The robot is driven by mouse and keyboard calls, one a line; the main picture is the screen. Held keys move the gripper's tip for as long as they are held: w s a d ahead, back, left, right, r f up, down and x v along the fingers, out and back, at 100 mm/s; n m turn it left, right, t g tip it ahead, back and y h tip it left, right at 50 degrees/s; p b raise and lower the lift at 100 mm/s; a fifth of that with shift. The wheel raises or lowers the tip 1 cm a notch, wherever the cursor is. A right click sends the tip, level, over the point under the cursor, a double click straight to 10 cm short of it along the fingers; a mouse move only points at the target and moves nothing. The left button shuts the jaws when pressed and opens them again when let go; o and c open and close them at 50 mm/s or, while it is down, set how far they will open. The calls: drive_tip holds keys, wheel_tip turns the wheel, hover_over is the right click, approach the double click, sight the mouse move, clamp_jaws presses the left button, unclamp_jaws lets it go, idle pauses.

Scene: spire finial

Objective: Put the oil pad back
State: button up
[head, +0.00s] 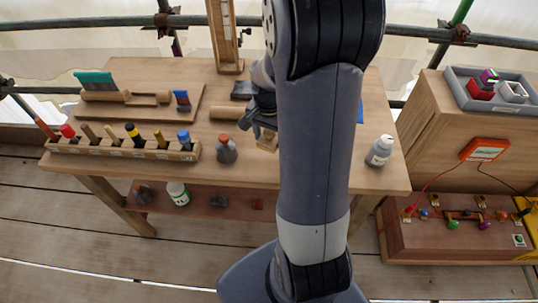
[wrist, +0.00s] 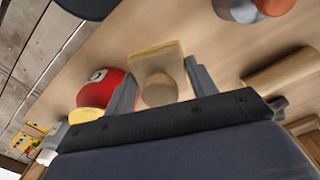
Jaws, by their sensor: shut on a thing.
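My gripper (wrist: 160,82) is shut on a tan, square-faced pad with a round wooden knob, which I take to be the oil pad (wrist: 157,58). The pad sits between the two grey fingers, above the wooden bench top in the wrist view. In the head view my gripper (head: 262,128) is near the middle of the bench, and the pad (head: 267,140) shows just below it, partly hidden by my arm. Whether the pad touches the bench is not clear.
A red rounded container (wrist: 106,88) is close beside the left finger. A white bottle (head: 380,151) stands at the bench's right.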

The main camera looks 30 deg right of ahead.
sight(269, 158)
drive_tip(key=shift+f, duration=3.55)
drive_tip(key=shift+f, duration=0.1)
drive_tip(key=o, duration=0.9)
wheel_tip(269, 158, up, 12)
drive_tip(key=shift+r, duration=0.15)
